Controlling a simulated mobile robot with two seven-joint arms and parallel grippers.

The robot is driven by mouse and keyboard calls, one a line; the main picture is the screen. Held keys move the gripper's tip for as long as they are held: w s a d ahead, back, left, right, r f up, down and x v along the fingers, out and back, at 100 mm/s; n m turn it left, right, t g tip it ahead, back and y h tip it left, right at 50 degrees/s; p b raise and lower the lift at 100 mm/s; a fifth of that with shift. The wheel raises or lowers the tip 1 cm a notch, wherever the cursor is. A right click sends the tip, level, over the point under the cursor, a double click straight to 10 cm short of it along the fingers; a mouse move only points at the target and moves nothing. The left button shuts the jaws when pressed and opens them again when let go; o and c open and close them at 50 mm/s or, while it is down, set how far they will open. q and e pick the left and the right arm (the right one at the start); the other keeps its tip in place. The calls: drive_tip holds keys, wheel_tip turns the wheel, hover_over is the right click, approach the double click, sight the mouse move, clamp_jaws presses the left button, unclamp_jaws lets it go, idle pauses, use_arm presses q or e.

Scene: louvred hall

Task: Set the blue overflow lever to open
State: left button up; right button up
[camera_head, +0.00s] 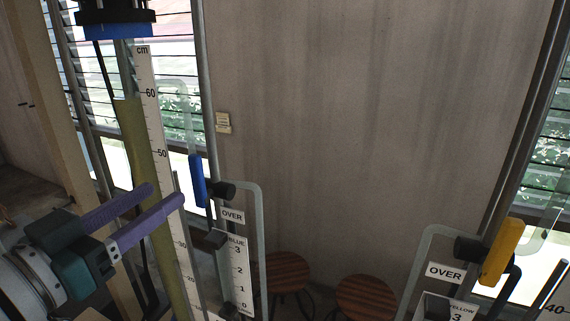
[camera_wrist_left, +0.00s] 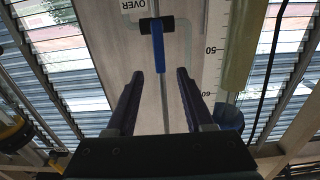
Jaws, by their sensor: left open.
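The blue overflow lever (camera_head: 198,180) is upright on a black pivot (camera_head: 222,190) on a grey pipe, above an OVER label (camera_head: 232,215) and a BLUE scale plate (camera_head: 238,270). In the left wrist view, which is upside down, the blue lever (camera_wrist_left: 160,52) lies in line with the gap between my fingers. My left gripper (camera_head: 166,194) has two purple fingers, open and empty, pointing toward the lever from the left. Its fingers also show in the wrist view (camera_wrist_left: 158,77), apart from the lever as far as I can see. My right gripper is not in view.
A tall cm scale (camera_head: 150,110) and an olive-yellow column (camera_head: 133,150) stand close to my left fingers. A yellow lever (camera_head: 500,252) with its own OVER label is at the right. Two round wooden stools (camera_head: 365,296) stand below.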

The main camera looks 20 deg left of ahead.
sight(193, 173)
use_arm(q)
drive_tip(key=w+b, duration=0.1)
drive_tip(key=w, duration=0.1)
drive_tip(key=w+b, duration=0.1)
drive_tip(key=w, duration=0.3)
drive_tip(key=shift+w+d+b, duration=0.3)
drive_tip(key=shift+w+b, duration=0.05)
drive_tip(key=shift+b, duration=0.05)
drive_tip(key=shift+w+d+b, duration=0.1)
drive_tip(key=shift+w+b, duration=0.2)
drive_tip(key=shift+w, duration=0.6)
clamp_jaws()
idle(0.5)
